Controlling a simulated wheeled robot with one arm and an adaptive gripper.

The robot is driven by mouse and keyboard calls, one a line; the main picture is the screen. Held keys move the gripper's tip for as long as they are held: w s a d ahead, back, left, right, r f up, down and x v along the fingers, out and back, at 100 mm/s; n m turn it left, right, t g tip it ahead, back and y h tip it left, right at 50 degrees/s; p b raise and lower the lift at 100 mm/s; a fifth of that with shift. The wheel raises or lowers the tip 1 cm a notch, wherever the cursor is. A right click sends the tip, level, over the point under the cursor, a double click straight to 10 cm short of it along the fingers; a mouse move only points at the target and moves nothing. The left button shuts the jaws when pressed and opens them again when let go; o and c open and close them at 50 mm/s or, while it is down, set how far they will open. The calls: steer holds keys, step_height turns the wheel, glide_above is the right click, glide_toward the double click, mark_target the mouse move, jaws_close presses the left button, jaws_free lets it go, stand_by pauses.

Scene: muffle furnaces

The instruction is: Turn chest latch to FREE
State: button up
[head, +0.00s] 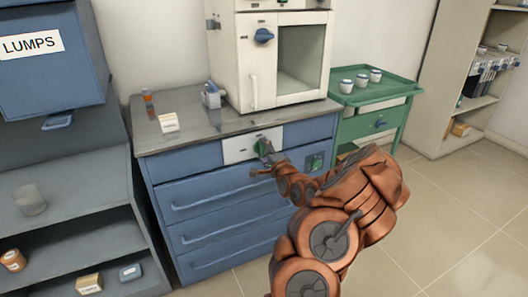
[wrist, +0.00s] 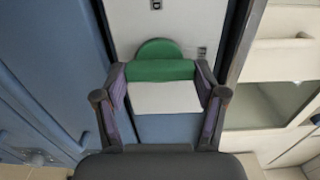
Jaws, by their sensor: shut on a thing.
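The blue drawer chest (head: 215,195) stands against the wall, with a pale latch plate (head: 236,149) along its top front. The chest latch (head: 261,145) is a green knob on this plate, partly hidden by my gripper (head: 264,162) in the head view. In the wrist view the green latch (wrist: 160,68) lies between the two fingers of my gripper (wrist: 160,75), which is shut on it.
A white furnace (head: 268,62) stands on the chest top, with a small device (head: 211,97), a card (head: 168,122) and an orange-capped bottle (head: 148,102) to its left. A green cart (head: 375,97) with cups is at right. Blue-grey shelving (head: 85,185) is at left.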

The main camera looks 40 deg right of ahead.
steer(key=o, duration=1.1)
steer(key=shift+o, duration=0.2)
steer(key=shift+s, duration=0.1)
steer(key=v, duration=1.1)
steer(key=shift+s+a, duration=0.15)
steer(key=shift+s, duration=0.2)
